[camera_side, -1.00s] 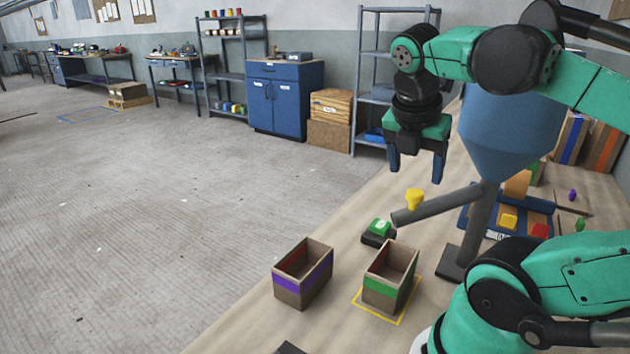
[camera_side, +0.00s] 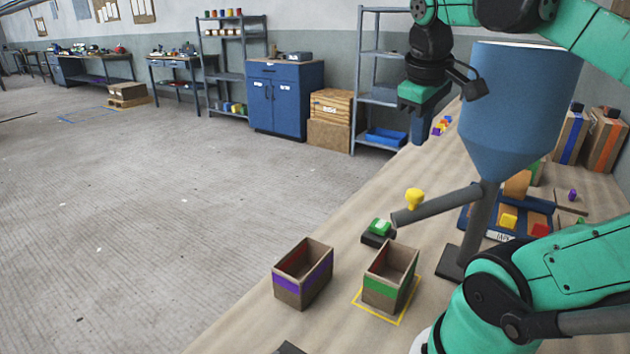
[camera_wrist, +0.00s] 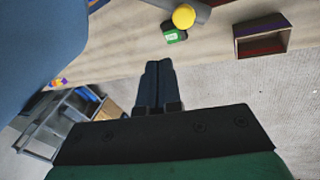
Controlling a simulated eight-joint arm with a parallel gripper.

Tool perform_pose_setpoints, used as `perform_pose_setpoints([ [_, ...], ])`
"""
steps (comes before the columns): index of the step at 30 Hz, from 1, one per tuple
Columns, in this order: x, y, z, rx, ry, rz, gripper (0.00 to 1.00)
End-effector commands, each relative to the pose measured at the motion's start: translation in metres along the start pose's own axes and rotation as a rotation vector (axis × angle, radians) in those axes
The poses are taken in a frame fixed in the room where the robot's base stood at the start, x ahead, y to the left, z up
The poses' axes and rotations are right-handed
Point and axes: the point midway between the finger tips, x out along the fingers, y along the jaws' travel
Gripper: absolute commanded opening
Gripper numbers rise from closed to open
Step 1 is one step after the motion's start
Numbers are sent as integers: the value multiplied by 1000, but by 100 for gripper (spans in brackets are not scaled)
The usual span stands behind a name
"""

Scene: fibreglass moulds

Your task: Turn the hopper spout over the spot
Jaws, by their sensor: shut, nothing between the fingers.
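The blue hopper (camera_side: 515,110) stands on a grey post. Its grey spout (camera_side: 440,206) slopes down to the left, with a yellow knob (camera_side: 414,198) on top near the open end. The spout's end lies beside the green-topped device (camera_side: 378,231) in the picture. A yellow outlined spot (camera_side: 385,317) on the table surrounds a green-banded box (camera_side: 380,297). My gripper (camera_side: 424,135) is shut and empty, left of the hopper and above the spout. Its fingers (camera_wrist: 159,65) show together in the wrist view, where the knob (camera_wrist: 184,16) is beyond them.
A purple-banded box (camera_side: 302,287) stands left of the green-banded one. A blue tray (camera_side: 465,222) with coloured blocks sits behind the hopper post. Cartons (camera_side: 605,140) stand at the right back. The wrist view shows the hopper wall (camera_wrist: 35,45) close at left.

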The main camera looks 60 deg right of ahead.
Motion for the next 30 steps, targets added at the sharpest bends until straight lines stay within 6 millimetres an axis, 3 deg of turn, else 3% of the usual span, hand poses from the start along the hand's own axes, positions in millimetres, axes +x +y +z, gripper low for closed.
perform_pose_setpoints([
  [3,-5,11,-4,433,14,-11,0],
  [6,-8,18,-6,725,21,-21,0],
  [10,-11,24,-7,963,27,-31,0],
  [17,-3,26,-8,1062,28,-35,0],
  [30,73,25,-12,1059,28,-36,0],
])
